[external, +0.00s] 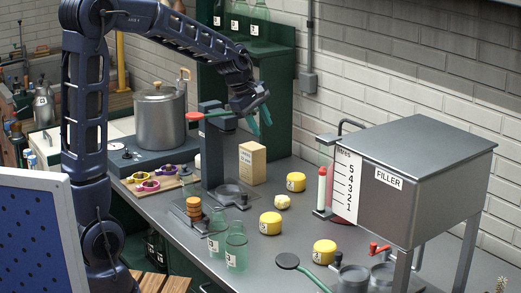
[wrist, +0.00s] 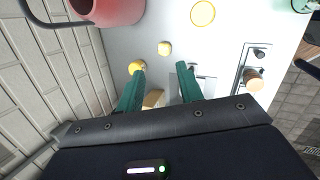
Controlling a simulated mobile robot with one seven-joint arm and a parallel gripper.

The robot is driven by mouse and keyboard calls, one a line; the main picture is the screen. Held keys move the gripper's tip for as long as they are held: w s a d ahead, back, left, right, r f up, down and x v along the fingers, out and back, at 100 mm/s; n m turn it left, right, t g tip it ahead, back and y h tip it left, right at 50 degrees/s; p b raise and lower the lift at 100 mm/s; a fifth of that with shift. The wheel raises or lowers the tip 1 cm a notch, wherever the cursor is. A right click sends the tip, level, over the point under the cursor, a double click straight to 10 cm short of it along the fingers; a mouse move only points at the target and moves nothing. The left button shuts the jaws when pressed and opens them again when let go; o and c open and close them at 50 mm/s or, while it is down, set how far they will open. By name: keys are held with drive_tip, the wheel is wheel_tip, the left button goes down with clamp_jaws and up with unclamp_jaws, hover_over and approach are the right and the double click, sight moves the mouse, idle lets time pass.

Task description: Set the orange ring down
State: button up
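A short stack of orange rings (external: 194,207) stands upright on a dark metal base at the middle left of the counter. A tan-orange round piece, which looks like this stack, shows at the right of the wrist view (wrist: 254,80). I cannot tell which single ring is meant. My gripper (external: 259,119) is high above the counter, behind and to the right of the stack, well apart from it. Its two green fingers stand apart in the wrist view (wrist: 159,86). No ring shows between them.
A red-handled press (external: 213,150) stands close below my gripper, with a cardboard box (external: 252,164) beside it. Two green glass jars (external: 236,252) stand near the front edge. The filler tank (external: 415,170) fills the right side.

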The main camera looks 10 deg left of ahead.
drive_tip(key=s+a+r+m, duration=0.1)
drive_tip(key=s+a+r, duration=0.1)
drive_tip(key=a, duration=0.4)
drive_tip(key=s+a+r+m, duration=0.1)
drive_tip(key=a+r+m, duration=0.1)
drive_tip(key=a, duration=0.4)
drive_tip(key=s+a+f+m+t+y, duration=0.1)
drive_tip(key=s+a+m+y, duration=0.3)
drive_tip(key=s+a, duration=1.5)
drive_tip(key=a+m+t, duration=0.1)
drive_tip(key=a+m, duration=0.2)
drive_tip(key=shift+a+f+m+t, duration=0.15)
drive_tip(key=shift+m+t, duration=0.15)
idle(1.8)
